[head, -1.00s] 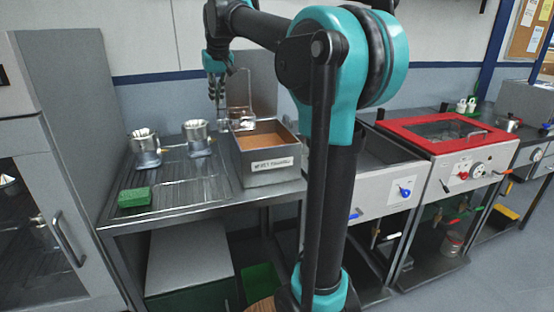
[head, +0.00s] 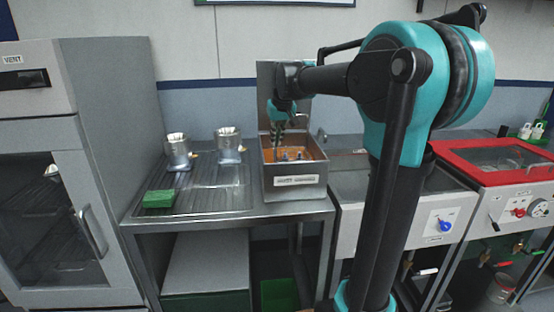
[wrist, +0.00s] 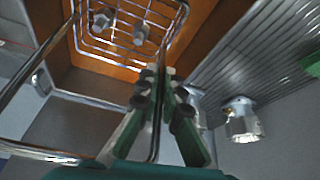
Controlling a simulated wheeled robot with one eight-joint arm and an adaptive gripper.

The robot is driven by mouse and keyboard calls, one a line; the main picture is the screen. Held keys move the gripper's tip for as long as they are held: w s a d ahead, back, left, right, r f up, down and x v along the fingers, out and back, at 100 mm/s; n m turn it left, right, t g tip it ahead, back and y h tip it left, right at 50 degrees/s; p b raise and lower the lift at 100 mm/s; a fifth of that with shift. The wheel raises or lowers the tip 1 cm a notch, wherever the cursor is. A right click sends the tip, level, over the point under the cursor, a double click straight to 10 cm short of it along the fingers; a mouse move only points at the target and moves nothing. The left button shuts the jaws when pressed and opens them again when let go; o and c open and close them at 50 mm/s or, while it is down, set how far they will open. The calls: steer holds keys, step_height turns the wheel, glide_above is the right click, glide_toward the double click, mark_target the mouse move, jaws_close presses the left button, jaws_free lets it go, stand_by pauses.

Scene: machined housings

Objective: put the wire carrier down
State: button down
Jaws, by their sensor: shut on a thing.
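The wire carrier (wrist: 127,35) is a metal wire basket with a tall handle, and it holds small metal fittings (wrist: 139,34). My gripper (wrist: 162,76) is shut on the handle wire. In the head view, my gripper (head: 279,128) is above the open steel tank (head: 294,187), and the carrier hangs down within the tank's walls over orange-brown liquid (head: 310,150). The wrist view shows the orange-brown surface (wrist: 205,25) behind the wires. Whether the basket touches the tank floor cannot be told.
A ribbed steel drainboard (head: 215,195) lies left of the tank. It bears two metal housings (head: 178,150) (head: 228,146) and a green sponge (head: 159,199). A raised lid (head: 297,90) stands behind the tank. A red-framed unit (head: 480,148) is at right. The drainboard's front middle is clear.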

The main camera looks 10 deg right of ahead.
steer(key=shift+f, duration=3.95)
steer(key=c, duration=1.7)
jaws_free()
steer(key=v, duration=1.2)
steer(key=shift+r, duration=0.2)
steer(key=shift+o, duration=0.4)
